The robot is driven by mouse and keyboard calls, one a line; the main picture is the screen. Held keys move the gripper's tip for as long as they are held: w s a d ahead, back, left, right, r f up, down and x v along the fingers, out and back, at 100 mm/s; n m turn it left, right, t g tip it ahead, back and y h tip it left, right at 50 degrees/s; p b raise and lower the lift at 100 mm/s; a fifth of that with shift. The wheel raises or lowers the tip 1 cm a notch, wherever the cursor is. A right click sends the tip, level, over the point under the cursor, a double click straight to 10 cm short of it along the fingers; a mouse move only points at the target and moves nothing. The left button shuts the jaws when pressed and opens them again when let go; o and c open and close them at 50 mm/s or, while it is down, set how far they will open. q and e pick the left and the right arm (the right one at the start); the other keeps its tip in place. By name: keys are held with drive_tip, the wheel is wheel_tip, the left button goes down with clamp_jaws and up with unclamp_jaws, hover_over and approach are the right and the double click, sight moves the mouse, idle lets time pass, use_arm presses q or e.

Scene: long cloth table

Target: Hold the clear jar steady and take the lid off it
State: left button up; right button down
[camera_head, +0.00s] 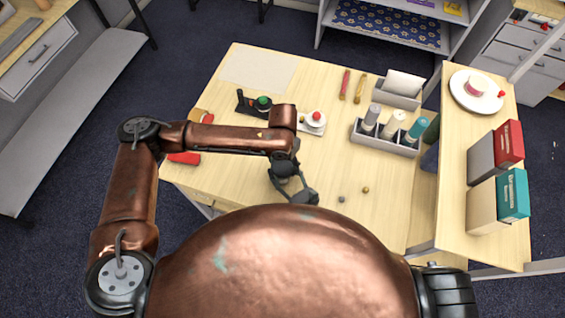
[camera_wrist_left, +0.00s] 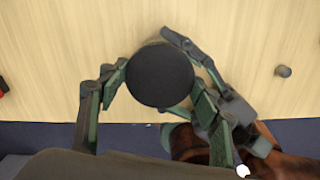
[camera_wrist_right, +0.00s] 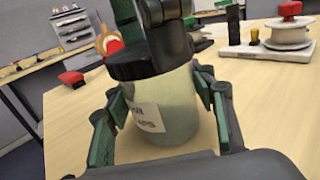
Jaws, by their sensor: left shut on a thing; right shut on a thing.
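The clear jar (camera_wrist_right: 165,108) stands upright in the right wrist view, pale greenish with a white label (camera_wrist_right: 147,116). Its black lid (camera_wrist_right: 135,66) sits on top. My right gripper (camera_wrist_right: 165,115) has its fingers on both sides of the jar body and is shut on it. My left gripper (camera_wrist_left: 160,82) comes from above, its fingers around the round black lid (camera_wrist_left: 160,75) in the left wrist view, and is shut on it. In the head view my left gripper (camera_head: 292,187) is low over the table's near edge; my body and arm hide the jar and right gripper.
The wooden table (camera_head: 225,185) holds a grey divided organiser (camera_head: 384,141), a white-based spool holder (camera_head: 312,124) and a black stand with a green knob (camera_head: 263,103). Small grey (camera_head: 341,199) and gold (camera_head: 365,189) knobs lie right of my left gripper. A raised shelf (camera_head: 455,130) borders the right.

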use_arm(q)
drive_tip(key=n, duration=0.3)
drive_tip(key=shift+n, duration=0.4)
drive_tip(key=n, duration=3)
drive_tip(key=shift+n, duration=0.3)
drive_tip(key=n, duration=0.7)
drive_tip(key=shift+r+n, duration=0.1)
drive_tip(key=shift+n, duration=0.2)
drive_tip(key=shift+w, duration=0.1)
drive_tip(key=shift+d+r, duration=0.1)
drive_tip(key=shift+r, duration=0.15)
drive_tip(key=shift+r, duration=0.9)
